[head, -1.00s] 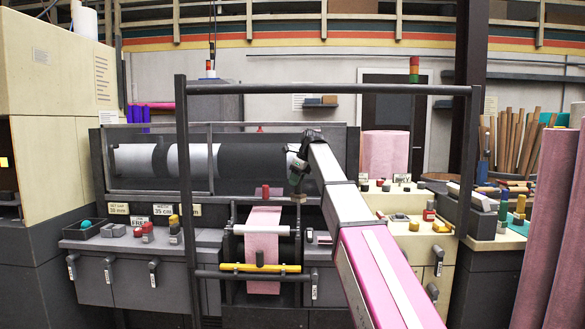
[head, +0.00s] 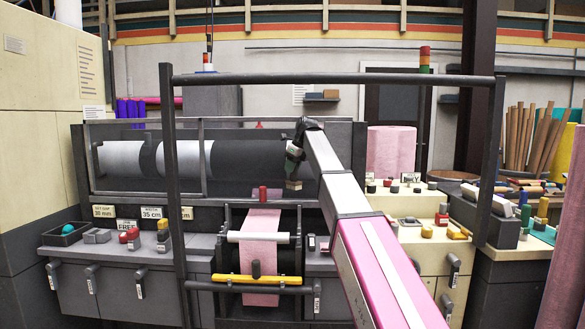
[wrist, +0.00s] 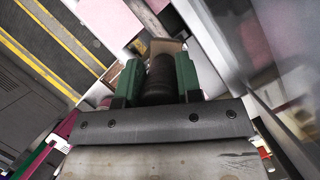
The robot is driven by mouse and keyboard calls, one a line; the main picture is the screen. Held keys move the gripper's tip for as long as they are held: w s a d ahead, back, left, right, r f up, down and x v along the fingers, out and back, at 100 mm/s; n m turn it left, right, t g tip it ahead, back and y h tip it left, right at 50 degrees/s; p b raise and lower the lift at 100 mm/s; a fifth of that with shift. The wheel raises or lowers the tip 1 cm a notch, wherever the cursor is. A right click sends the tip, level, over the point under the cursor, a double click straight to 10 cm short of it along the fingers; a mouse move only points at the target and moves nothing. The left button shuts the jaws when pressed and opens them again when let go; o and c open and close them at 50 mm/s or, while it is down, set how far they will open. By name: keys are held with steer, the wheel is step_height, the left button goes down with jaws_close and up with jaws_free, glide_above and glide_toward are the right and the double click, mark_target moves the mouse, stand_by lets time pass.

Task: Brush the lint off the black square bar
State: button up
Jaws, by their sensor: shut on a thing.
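My gripper (wrist: 157,75) has green fingers and is shut on a dark round handle (wrist: 160,75) with a pale tan block at its far end, apparently a brush. In the head view my gripper (head: 293,165) is in front of the right part of the machine's long roller, and the tan block (head: 293,185) hangs just below it. I cannot tell whether the block touches anything. Dark bars show on the machine and the front frame, but I cannot tell which is the black square bar. No lint can be made out.
A dark frame (head: 330,79) stands between me and the machine. Knobs and small blocks crowd the consoles.

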mark_target(292, 181)
steer(key=shift+f, duration=2.3)
steer(key=shift+f, duration=0.65)
steer(key=shift+s+a+r, duration=0.1)
steer(key=shift+s+a, duration=0.95)
steer(key=shift+a, duration=0.05)
steer(key=shift+w+d, duration=0.1)
steer(key=shift+w, duration=0.05)
steer(key=shift+w+d, duration=0.9)
steer(key=shift+d, duration=0.1)
steer(key=shift+s+a, duration=0.1)
